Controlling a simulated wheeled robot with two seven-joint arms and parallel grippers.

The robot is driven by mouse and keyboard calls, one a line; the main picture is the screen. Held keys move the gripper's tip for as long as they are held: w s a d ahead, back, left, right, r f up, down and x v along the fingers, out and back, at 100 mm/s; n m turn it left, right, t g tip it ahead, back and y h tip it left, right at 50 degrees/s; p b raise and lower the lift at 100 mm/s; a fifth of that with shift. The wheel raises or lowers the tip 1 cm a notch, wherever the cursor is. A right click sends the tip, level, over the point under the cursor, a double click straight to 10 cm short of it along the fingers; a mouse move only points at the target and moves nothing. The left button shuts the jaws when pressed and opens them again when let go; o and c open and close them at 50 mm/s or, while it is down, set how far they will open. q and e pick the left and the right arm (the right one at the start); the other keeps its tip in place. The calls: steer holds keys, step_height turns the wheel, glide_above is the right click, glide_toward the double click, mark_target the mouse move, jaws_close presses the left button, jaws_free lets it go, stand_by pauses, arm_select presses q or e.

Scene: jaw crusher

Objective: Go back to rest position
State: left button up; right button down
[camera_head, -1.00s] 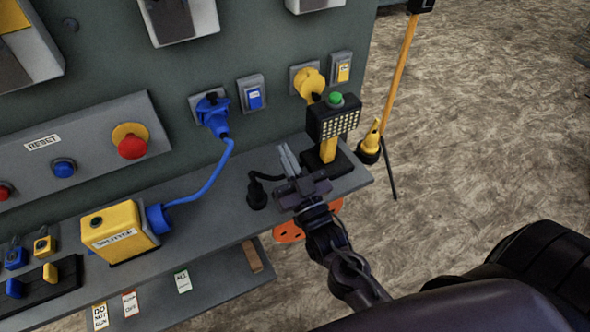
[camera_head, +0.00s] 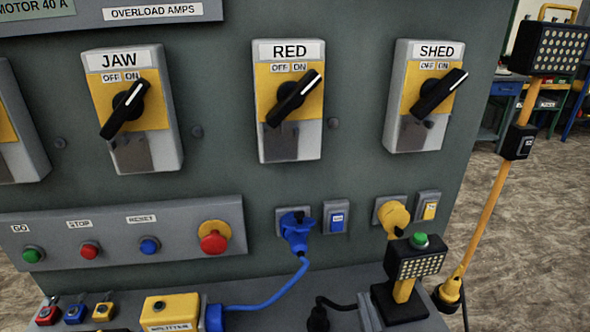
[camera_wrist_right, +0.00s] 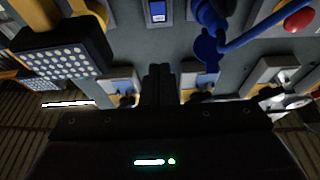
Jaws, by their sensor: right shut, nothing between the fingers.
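My right gripper (camera_wrist_right: 158,85) shows in the right wrist view, its two dark fingers together and nothing between them. It points at the grey panel (camera_wrist_right: 182,48), with the blue plug (camera_wrist_right: 207,45) to the right of the fingers and the lit work lamp (camera_wrist_right: 60,55) to the left. I cannot make out the right gripper in the head view. My left gripper is not in view.
The panel has the JAW (camera_head: 130,108), RED (camera_head: 289,98) and SHED (camera_head: 430,95) switches. A lamp with a green top (camera_head: 414,262), a yellow splitter box (camera_head: 170,311) and a blue cable (camera_head: 262,304) are on the shelf. A tall yellow lamp stand (camera_head: 488,215) is at the right.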

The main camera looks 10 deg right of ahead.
steer(key=f+g, duration=0.2)
steer(key=g, duration=0.1)
steer(key=f+g, duration=0.3)
steer(key=f+n+g, duration=0.1)
steer(key=f+g, duration=0.1)
steer(key=g, duration=0.2)
steer(key=shift+a+f+y, duration=0.3)
steer(key=shift+f+y, duration=0.1)
steer(key=s+d+f+g+h, duration=0.1)
steer(key=s+d+f+g, duration=0.15)
steer(key=s+g, duration=0.8)
step_height(320, 180, down, 26)
steer(key=s+p, duration=0.2)
steer(key=s+d+f+n+p, duration=0.1)
steer(key=s+d+f+p, duration=0.1)
steer(key=s+f, duration=1.6)
steer(key=s+d+g, duration=0.1)
steer(key=s, duration=0.1)
steer(key=shift+s+h, duration=0.3)
